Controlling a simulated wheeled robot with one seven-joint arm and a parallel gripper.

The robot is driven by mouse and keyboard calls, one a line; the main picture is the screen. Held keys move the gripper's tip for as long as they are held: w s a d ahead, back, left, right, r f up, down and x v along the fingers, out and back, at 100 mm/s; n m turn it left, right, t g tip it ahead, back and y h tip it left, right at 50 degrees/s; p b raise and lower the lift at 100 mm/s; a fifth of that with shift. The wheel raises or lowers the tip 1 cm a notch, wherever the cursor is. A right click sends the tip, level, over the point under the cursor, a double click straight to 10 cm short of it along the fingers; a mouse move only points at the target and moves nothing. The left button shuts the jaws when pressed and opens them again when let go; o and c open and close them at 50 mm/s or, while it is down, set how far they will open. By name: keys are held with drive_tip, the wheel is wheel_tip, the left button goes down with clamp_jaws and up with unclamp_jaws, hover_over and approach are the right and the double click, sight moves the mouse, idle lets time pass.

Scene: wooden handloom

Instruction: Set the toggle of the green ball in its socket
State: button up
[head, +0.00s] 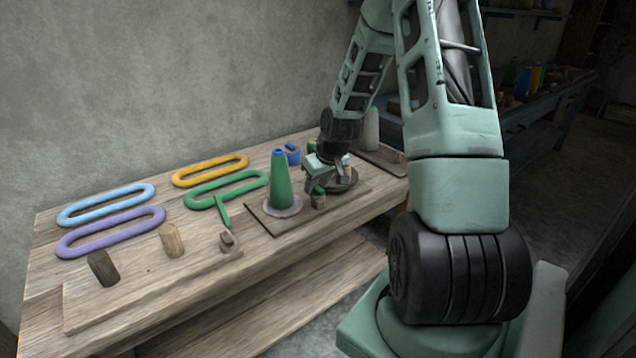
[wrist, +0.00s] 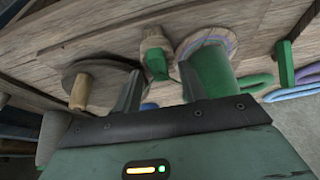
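A short green toggle (wrist: 156,66) shows between my fingertips in the wrist view, over a small round wooden socket (wrist: 155,40). In the head view the toggle (head: 319,189) shows at the top of the socket (head: 318,202), just under my gripper (head: 328,176). My gripper (wrist: 158,72) is open, one finger on each side of the toggle with gaps showing. I cannot tell how deep the toggle sits. The green cone (head: 280,180) with a blue tip stands upright left of the socket; its side also shows in the wrist view (wrist: 211,75).
A round dark disc (wrist: 112,72) with a wooden peg (wrist: 79,92) lies beside the socket. A blue piece (head: 293,156) stands behind. Green (head: 205,200), yellow (head: 210,170), light blue (head: 106,204) and purple (head: 110,232) loops lie left. Wooden pegs (head: 172,241) stand near the front.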

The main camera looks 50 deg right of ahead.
drive_tip(key=p+v, duration=0.5)
drive_tip(key=v, duration=1.2)
drive_tip(key=shift+r, duration=0.2)
drive_tip(key=shift+s, duration=0.1)
